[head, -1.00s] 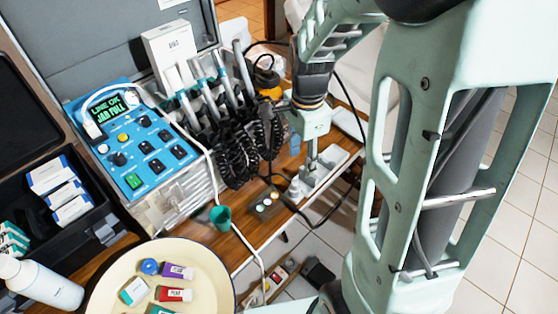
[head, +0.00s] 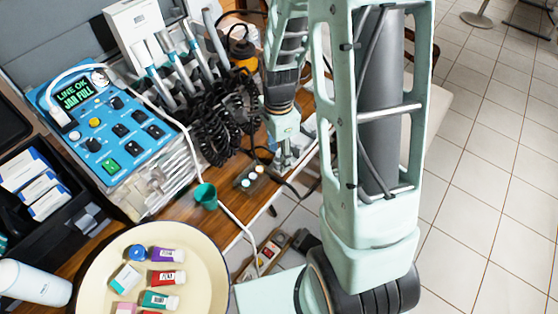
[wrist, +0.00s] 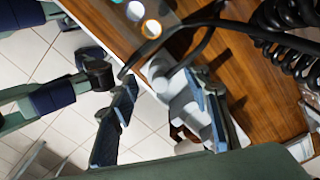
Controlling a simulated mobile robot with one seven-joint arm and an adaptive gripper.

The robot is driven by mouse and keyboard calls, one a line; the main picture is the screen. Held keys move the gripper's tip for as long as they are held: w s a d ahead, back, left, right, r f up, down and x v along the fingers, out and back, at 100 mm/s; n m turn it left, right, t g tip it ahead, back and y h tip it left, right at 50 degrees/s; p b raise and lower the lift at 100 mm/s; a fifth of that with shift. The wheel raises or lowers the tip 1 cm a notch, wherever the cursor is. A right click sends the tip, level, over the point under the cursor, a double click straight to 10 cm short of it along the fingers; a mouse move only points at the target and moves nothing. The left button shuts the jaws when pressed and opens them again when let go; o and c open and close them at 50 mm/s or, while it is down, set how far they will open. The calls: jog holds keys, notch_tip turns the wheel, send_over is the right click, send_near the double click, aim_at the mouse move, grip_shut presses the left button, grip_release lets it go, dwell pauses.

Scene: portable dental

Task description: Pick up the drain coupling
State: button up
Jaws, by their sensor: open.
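I cannot name the drain coupling for certain. A pale grey-white fitting (wrist: 159,73) sits at the table's edge in the wrist view and is the likeliest match. It appears between my two fingertips, with a finger on each side. I cannot tell whether either finger touches it. My gripper (wrist: 160,82) is open, with nothing seen held. In the head view my gripper (head: 286,160) points down at the table's right edge, and my arm hides part of that area. A black hose (wrist: 190,33) runs close by the fitting.
A small box with round lights (head: 250,178) and a green cup (head: 206,196) stand left of my gripper. Black coiled cords (head: 215,135) hang beside the blue control panel (head: 110,130). A cream tray (head: 95,285) holds tubes. Tiled floor lies beyond the table's edge.

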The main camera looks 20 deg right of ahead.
jog(key=shift+f, duration=0.6)
jog(key=c, duration=1.1)
